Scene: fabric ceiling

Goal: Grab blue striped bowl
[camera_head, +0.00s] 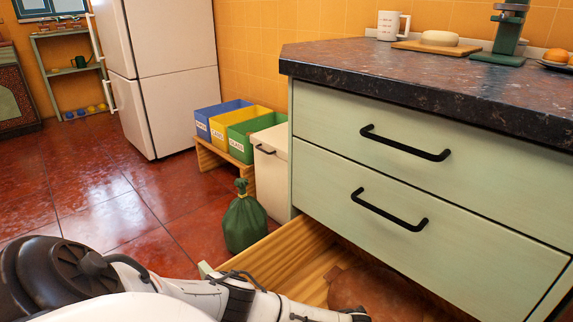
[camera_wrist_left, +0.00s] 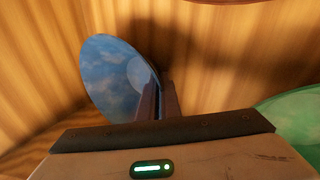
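A round blue dish (camera_wrist_left: 112,82), which looks like the bowl, stands steeply tilted in the left wrist view against wooden drawer walls. Its surface looks mottled blue; I cannot make out clear stripes. My left gripper (camera_wrist_left: 160,100) has its two fingers close together at the dish's right edge, and they appear to pinch its rim. In the head view my left arm reaches into the open bottom drawer (camera_head: 290,250); the gripper's fingers and the blue dish are hidden there. My right gripper is in neither view.
A green round item (camera_wrist_left: 295,115) lies at the right of the left wrist view. A brown object (camera_head: 370,290) lies in the drawer. Two closed drawers with black handles (camera_head: 405,143) are above. A green bag (camera_head: 245,220) and colored bins (camera_head: 240,132) stand left of the cabinet.

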